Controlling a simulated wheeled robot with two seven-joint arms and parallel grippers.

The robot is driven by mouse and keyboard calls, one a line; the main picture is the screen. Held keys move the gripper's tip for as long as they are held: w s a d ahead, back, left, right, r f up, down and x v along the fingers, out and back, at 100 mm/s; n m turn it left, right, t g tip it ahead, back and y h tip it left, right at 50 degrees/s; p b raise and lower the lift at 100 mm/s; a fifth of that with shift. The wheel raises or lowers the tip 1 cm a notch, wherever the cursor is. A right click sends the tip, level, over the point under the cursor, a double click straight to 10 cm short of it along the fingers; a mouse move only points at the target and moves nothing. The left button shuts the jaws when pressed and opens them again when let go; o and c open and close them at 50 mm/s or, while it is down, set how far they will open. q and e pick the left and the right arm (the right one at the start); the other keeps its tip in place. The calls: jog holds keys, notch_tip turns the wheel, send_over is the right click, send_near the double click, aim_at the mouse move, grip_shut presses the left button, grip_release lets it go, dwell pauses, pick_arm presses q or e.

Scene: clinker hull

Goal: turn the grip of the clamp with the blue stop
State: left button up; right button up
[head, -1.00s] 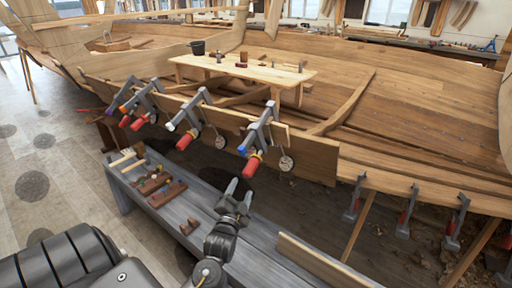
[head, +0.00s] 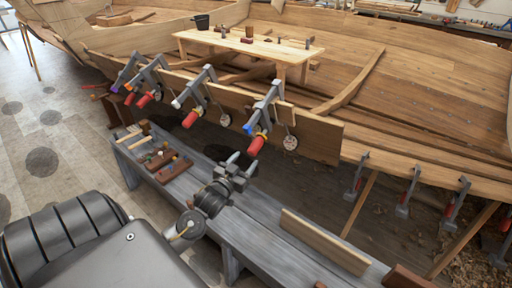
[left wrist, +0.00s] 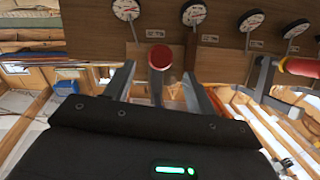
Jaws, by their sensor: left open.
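The clamp with the blue stop (head: 248,128) is the rightmost of the row on the hull's plank edge in the head view. Its red grip (head: 257,145) hangs at the lower end, below a yellow collar. My left gripper (head: 240,162) is open, just below this grip, with its fingers pointing up toward it. In the left wrist view a red grip (left wrist: 160,57) shows end-on, between and beyond the open fingers (left wrist: 160,88). I cannot tell whether the fingers reach around it. My right gripper is out of view.
Other red-gripped clamps (head: 188,118) stand to the left along the plank, with round dials (head: 290,142) near them. A grey bench (head: 250,215) with wooden tools and boards lies below. A second red grip (left wrist: 300,66) shows at the wrist view's right.

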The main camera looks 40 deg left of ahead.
aim_at(256, 147)
pick_arm(q)
jog(key=p+x, duration=0.1)
jog(key=x, duration=0.8)
jog(key=shift+c, duration=0.3)
jog(key=c, duration=0.9)
